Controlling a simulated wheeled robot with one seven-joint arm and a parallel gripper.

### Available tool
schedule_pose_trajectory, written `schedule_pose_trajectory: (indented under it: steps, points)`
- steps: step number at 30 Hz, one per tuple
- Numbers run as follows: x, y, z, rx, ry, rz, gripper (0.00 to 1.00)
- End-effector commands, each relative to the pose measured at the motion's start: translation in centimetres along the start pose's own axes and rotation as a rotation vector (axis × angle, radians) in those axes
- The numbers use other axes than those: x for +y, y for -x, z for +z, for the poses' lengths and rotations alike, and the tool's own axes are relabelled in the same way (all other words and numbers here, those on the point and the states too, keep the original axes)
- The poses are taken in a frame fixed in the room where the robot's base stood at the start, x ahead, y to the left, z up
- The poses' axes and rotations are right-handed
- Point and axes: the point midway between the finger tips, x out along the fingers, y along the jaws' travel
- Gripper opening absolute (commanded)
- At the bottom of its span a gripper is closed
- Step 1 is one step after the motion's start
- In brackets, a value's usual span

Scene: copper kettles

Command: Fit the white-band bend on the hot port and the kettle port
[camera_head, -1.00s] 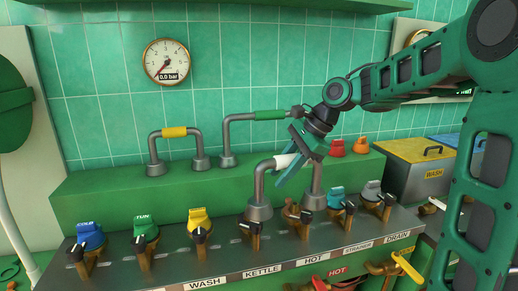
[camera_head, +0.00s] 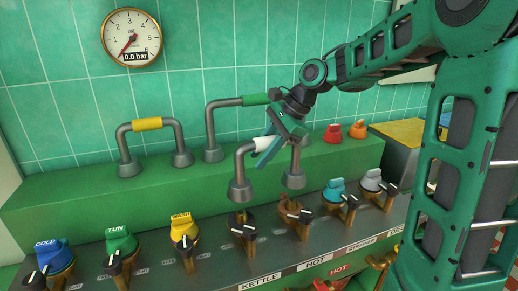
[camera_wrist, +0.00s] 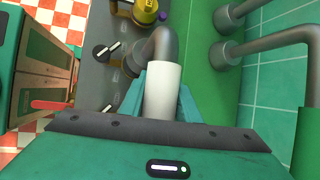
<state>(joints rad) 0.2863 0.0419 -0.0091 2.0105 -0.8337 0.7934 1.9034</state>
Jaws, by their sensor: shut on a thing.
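The white-band bend (camera_head: 240,168) is a grey U-shaped pipe with flared cups on both legs. My gripper (camera_head: 264,150) is shut on its white band and holds it upright, legs down. In the wrist view the white band (camera_wrist: 163,92) sits between the teal fingers of my gripper (camera_wrist: 160,100). The kettle port (camera_head: 241,222) and the hot port (camera_head: 292,210) stand on the grey panel above their labels. In the head view the cups appear above and behind these ports, with a gap; exact alignment cannot be told.
A yellow-band bend (camera_head: 147,124) and a green-band bend (camera_head: 254,100) stand on the green ledge (camera_head: 80,195). Capped ports flank the two: yellow (camera_head: 184,226) left, teal (camera_head: 335,190) right. Red (camera_head: 333,134) and orange (camera_head: 358,129) caps sit on the ledge.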

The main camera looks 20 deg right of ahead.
Motion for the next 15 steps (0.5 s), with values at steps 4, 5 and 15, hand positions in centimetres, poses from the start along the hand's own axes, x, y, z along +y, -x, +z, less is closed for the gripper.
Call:
schedule_pose_trajectory:
  steps: [4, 5, 15]
  points:
    - [0.5, -1.7, -0.7, -0.002, 0.001, 0.002, 0.1]
    - [0.6, -2.1, -0.8, -0.002, 0.002, 0.002, 0.1]
    - [1.7, -5.6, -2.6, -0.002, 0.003, 0.003, 0.1]
